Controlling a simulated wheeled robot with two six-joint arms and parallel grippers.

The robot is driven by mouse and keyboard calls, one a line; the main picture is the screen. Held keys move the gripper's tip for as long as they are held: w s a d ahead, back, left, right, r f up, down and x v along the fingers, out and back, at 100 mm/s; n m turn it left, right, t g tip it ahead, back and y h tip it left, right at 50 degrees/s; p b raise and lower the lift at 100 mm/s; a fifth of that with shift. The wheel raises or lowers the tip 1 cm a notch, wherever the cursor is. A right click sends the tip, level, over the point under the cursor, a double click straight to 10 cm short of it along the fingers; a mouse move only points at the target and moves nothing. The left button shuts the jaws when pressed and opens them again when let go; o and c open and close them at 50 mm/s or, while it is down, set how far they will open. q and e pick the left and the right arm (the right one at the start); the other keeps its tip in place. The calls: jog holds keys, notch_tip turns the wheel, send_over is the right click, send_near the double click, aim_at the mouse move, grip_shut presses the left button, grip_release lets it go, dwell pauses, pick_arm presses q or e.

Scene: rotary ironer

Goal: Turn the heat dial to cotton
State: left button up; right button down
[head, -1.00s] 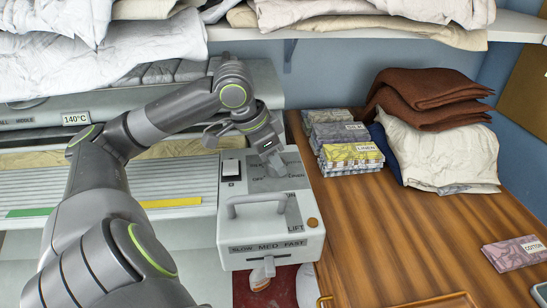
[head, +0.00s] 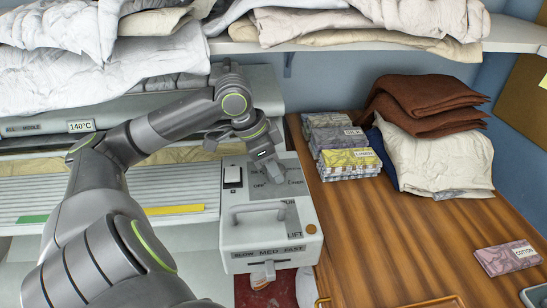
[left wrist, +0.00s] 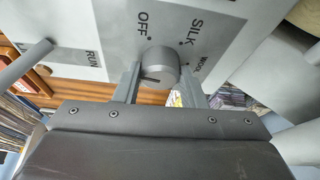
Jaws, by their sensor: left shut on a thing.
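The heat dial (left wrist: 160,66) is a round grey knob on the sloped panel of the ironer's control box (head: 240,235). My left gripper (left wrist: 160,84) is shut on it, one finger on each side, in the left wrist view. A dark line shows on the knob's face. OFF, SILK and WOOL are printed around the knob there; a COTTON mark is not visible. In the head view my left gripper (head: 271,172) is over the panel and mostly hides the dial; OFF and LINEN show beside it. My right gripper is not in view.
A laden shelf (head: 400,42) runs above.

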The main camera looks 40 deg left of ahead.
pick_arm(q)
jog(key=m+p, duration=0.2)
jog(key=p, duration=0.1)
jog(key=m+g+h+p, duration=0.1)
jog(key=shift+w+r, duration=0.1)
jog(key=shift+r, duration=0.15)
jog(key=m+p, duration=0.2)
jog(key=m, duration=0.1)
jog(key=shift+f+g+h, duration=0.1)
jog(key=shift+g+h, duration=0.2)
jog(key=shift+g, duration=0.1)
jog(key=shift+w+a+f+m+g+p, duration=0.1)
jog(key=shift+m+g+p, duration=0.3)
jog(key=shift+m, duration=0.5)
jog(key=shift+w+f+m+g+p, duration=0.1)
jog(key=shift+m+g+p, duration=0.25)
jog(key=shift+m, duration=0.55)
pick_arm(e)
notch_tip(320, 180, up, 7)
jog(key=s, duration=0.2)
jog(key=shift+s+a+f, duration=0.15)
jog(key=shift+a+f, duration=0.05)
pick_arm(q)
jog(key=o, duration=1)
jog(key=shift+r, duration=0.1)
